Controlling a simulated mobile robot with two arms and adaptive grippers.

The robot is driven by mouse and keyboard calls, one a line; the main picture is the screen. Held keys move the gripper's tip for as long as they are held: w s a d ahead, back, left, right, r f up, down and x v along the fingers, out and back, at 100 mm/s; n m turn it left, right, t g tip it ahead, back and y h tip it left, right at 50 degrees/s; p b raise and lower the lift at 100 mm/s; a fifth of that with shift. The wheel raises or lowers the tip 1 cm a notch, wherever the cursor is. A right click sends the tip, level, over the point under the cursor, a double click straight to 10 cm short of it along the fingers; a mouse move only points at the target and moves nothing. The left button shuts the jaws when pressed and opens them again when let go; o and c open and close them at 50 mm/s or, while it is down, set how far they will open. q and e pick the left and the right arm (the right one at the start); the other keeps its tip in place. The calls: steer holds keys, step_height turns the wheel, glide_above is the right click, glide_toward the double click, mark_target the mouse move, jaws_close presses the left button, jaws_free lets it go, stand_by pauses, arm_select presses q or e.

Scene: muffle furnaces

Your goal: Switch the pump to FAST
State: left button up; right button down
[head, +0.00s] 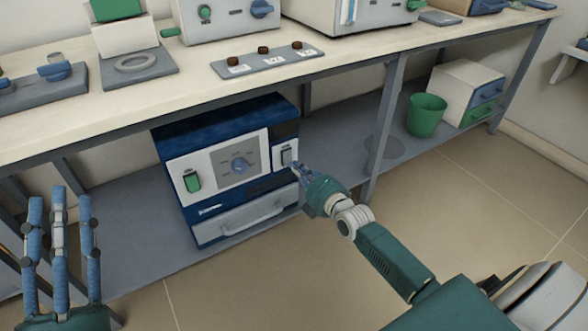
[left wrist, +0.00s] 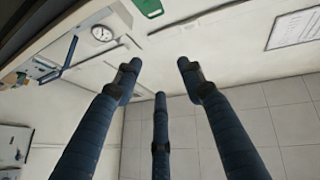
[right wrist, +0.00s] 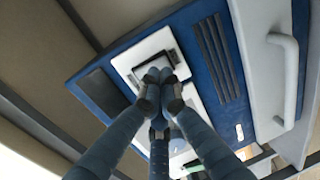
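The pump (head: 225,112) is a blue box on the shelf under the bench. Its pale front has a green switch (head: 192,182) at left, a round dial (head: 239,165) in the middle and a pale rocker switch (head: 286,156) at right. The labels are too small to read. My right gripper (head: 298,170) is at the right-hand rocker. In the right wrist view its fingertips (right wrist: 160,78) are together, empty, and partly cover the dark-framed switch; I cannot tell whether they touch it. My left gripper (head: 58,195) is open and empty at the lower left, away from the pump.
A grey drawer front with a bar handle (head: 252,217) is below the pump's panel. A bench leg (head: 384,125) stands right of the pump. A green bin (head: 426,116) and a white drawer unit (head: 465,90) are farther right. The floor in front is clear.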

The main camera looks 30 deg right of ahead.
arm_select(q)
steer(key=shift+s+a+r+t+h, duration=0.1)
steer(key=shift+s+r+t+h, duration=0.05)
steer(key=shift+s+r+t, duration=0.55)
steer(key=shift+s+a+r+t+h, duration=0.15)
steer(key=shift+s+r+t, duration=0.25)
steer(key=shift+r, duration=0.45)
arm_select(e)
steer(key=shift+w+f, duration=0.15)
steer(key=shift+w, duration=0.6)
arm_select(q)
steer(key=shift+s+d+b, duration=0.1)
steer(key=shift+s+b, duration=0.05)
steer(key=shift+b, duration=0.15)
